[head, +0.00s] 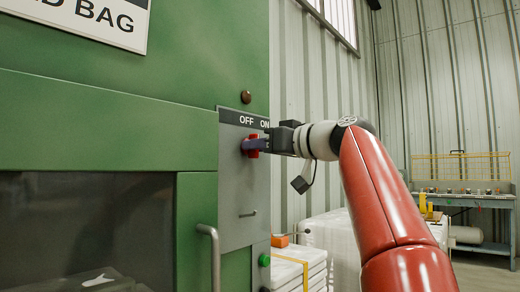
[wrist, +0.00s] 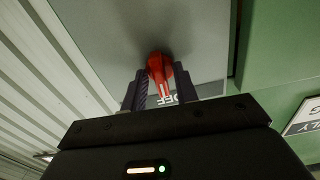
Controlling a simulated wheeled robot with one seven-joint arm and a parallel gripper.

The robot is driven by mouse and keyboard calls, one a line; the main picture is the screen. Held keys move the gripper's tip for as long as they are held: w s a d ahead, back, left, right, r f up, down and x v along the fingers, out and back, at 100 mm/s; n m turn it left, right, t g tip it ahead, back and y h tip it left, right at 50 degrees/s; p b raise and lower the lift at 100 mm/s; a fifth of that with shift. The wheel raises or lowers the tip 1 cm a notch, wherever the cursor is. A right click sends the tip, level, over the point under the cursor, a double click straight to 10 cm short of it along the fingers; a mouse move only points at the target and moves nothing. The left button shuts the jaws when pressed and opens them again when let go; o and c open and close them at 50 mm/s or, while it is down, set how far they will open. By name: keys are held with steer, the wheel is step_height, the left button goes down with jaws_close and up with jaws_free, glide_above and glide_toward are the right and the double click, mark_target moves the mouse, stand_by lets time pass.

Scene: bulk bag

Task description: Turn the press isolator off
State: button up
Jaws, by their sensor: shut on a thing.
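The press isolator is a red rotary handle (head: 251,146) on a grey panel (head: 236,190) on the front of the green press. The words OFF and ON are printed above it. My gripper (head: 259,145) reaches in from the right and is shut on the handle. In the wrist view the red handle (wrist: 160,70) sits between the two dark fingers of my gripper (wrist: 159,92). A pale stripe on the handle runs down the picture, close beside the OFF lettering (wrist: 184,97).
A vertical bar handle (head: 210,240) stands out from the press below left. A green button (head: 264,260) and a brown round fitting (head: 246,97) are on the press. White stacked bags (head: 300,268) lie below, and a blue workbench (head: 470,200) stands at the far right.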

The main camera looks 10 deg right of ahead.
steer(key=shift+n, duration=0.4)
steer(key=o, duration=0.6)
steer(key=b+v, duration=0.1)
steer(key=v, duration=0.6)
steer(key=shift+s+d+b, duration=0.25)
steer(key=shift+b, duration=0.1)
steer(key=shift+f, duration=0.1)
